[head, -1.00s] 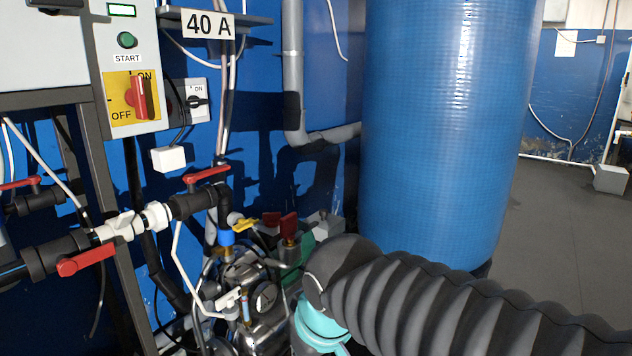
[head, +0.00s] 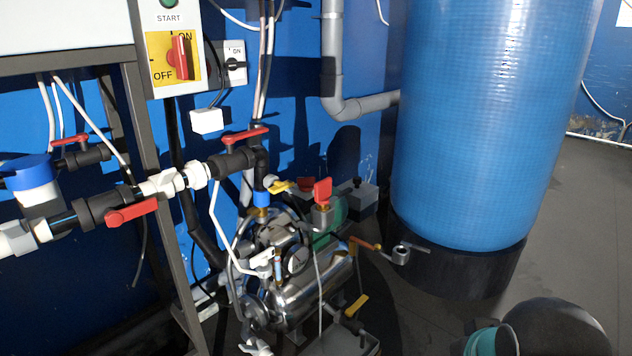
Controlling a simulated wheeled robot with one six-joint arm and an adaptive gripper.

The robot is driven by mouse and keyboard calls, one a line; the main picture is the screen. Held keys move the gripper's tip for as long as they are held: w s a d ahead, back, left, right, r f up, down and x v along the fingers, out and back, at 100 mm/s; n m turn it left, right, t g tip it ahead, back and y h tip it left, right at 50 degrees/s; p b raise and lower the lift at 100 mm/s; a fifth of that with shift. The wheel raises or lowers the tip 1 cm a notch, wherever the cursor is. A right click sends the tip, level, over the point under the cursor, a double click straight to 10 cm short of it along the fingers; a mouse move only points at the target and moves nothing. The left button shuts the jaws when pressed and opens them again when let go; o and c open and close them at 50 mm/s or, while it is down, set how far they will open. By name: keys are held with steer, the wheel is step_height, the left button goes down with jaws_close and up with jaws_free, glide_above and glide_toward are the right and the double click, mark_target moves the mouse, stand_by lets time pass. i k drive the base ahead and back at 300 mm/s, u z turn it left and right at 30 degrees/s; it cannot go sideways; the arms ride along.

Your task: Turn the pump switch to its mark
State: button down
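A rotary switch with a red handle (head: 179,57) is on a yellow plate marked ON and OFF, on the grey panel at the upper left. Its handle stands about upright, near the word ON. A smaller grey switch box (head: 235,63) with a dark knob and an ON label is on the blue wall just right of it. I cannot tell which of the two is the pump switch. My gripper is not in view. Only a black-sleeved part of my arm and a teal joint show at the bottom right, far from both switches.
Black pipes with red-handled valves (head: 133,213) cross the left side below the panel. A shiny metal pump (head: 308,292) with hoses and small valves stands low in the middle. A large blue tank (head: 480,130) fills the right. Grey floor (head: 570,230) is free beyond it.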

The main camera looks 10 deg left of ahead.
mark_target(305, 184)
steer(key=u, duration=0.5)
steer(key=i, duration=1.05)
steer(key=u, duration=0.15)
